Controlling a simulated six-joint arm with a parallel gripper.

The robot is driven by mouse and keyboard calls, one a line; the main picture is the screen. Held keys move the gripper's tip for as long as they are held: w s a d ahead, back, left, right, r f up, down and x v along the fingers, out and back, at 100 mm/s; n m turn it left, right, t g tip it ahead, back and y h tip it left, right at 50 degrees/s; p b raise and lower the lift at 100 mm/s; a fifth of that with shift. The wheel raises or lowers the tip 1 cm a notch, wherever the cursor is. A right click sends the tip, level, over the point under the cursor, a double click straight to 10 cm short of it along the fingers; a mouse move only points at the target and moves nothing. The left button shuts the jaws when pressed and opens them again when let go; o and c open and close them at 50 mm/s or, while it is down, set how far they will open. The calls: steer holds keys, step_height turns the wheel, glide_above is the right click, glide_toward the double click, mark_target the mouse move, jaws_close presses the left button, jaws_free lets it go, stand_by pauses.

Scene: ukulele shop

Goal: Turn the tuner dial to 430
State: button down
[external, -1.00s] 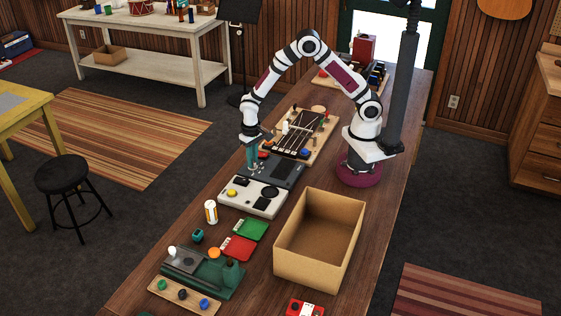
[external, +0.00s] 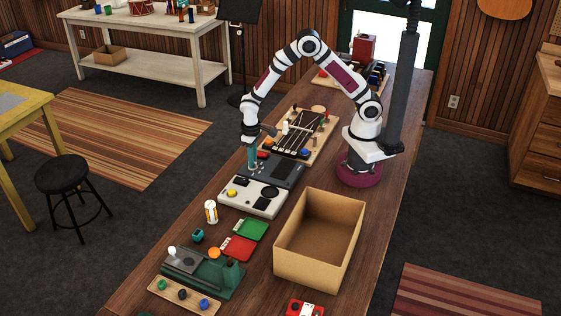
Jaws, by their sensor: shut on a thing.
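My gripper (external: 253,170), with teal fingers, points down at the left end of a dark grey device (external: 287,172), which I take to be the tuner. The fingers are shut there on something small, most likely the tuner dial. The dial is hidden by the fingers, and its markings and setting are too small to read.
A cream box (external: 266,206) with a yellow knob and a black disc stands just in front. A stringed board (external: 304,143) lies behind. An open cardboard box (external: 318,240) is at the right. Green (external: 251,229) and red (external: 237,248) trays lie nearer the front.

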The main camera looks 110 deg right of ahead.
steer(key=n, duration=0.5)
steer(key=shift+n, duration=0.3)
steer(key=n, duration=0.4)
steer(key=shift+d+n, duration=0.1)
steer(key=shift+n, duration=0.6)
steer(key=c, duration=0.9)
jaws_free()
step_height(320, 180, up, 16)
steer(key=shift+f, duration=0.1)
